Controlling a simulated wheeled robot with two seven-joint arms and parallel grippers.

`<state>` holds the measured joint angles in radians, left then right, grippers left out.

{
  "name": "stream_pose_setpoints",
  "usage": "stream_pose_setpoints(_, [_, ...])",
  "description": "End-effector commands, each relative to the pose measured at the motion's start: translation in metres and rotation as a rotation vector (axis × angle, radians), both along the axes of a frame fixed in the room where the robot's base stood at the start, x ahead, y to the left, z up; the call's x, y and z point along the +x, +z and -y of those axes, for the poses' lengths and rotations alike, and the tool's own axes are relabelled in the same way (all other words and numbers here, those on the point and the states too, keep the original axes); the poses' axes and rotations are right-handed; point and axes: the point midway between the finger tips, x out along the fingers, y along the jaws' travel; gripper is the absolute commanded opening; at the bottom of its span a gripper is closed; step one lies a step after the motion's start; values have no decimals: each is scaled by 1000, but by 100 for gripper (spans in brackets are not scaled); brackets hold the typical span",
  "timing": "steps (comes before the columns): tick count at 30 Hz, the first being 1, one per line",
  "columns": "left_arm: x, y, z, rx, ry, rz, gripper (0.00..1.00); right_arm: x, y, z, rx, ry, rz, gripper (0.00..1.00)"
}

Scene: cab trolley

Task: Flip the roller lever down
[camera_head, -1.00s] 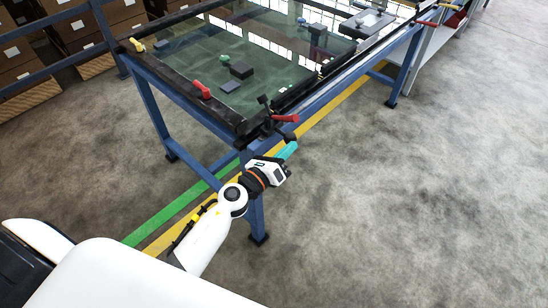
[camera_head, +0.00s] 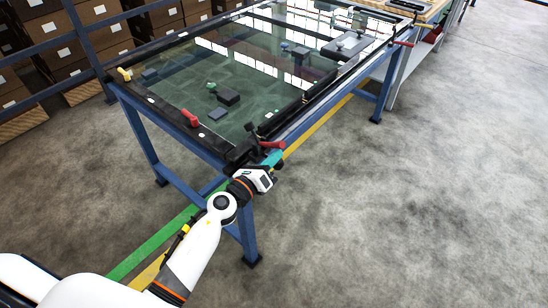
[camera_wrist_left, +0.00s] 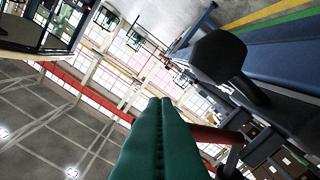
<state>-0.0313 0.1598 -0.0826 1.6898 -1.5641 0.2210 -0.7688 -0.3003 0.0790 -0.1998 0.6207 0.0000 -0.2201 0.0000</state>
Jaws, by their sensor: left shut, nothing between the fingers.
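A red lever handle (camera_head: 272,144) stands out from the near corner of the glass-topped trolley (camera_head: 185,150). A black upright piece (camera_head: 250,128) is beside it. In the left wrist view, a rounded black knob on a stem (camera_wrist_left: 218,55) is at the upper right, and a red bar (camera_wrist_left: 212,134) passes behind my fingers. My left gripper (camera_head: 273,158) is shut and empty, its green fingers just below the red handle in the head view. The fingers also show in the left wrist view (camera_wrist_left: 161,108). I cannot tell whether they touch the handle. My right gripper is not in view.
Another red handle (camera_head: 190,118) and a yellow one (camera_head: 124,74) are on the trolley's left edge. Small dark blocks (camera_head: 228,98) lie on the glass. Boxes on shelving (camera_head: 60,60) stand behind at left. The floor (camera_head: 400,200) to the right is clear.

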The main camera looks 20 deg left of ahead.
Motion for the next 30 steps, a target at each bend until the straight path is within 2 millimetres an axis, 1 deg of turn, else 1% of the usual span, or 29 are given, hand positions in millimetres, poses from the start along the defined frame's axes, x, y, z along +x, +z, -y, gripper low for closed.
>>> stream_pose_setpoints(1, [0, 3, 0, -10, 0, -4, 0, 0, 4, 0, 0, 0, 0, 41])
stream_pose_setpoints(11, [0, 6, -1, -56, 0, -20, 0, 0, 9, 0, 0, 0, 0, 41])
stream_pose_setpoints(17, [1, 11, -2, -100, 1, -35, 0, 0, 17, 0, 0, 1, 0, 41])
stream_pose_setpoints(23, [2, 22, -5, -199, 1, -71, 0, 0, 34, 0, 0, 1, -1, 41])
stream_pose_setpoints(30, [5, 38, -14, -398, 1, -145, 0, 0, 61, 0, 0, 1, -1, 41])
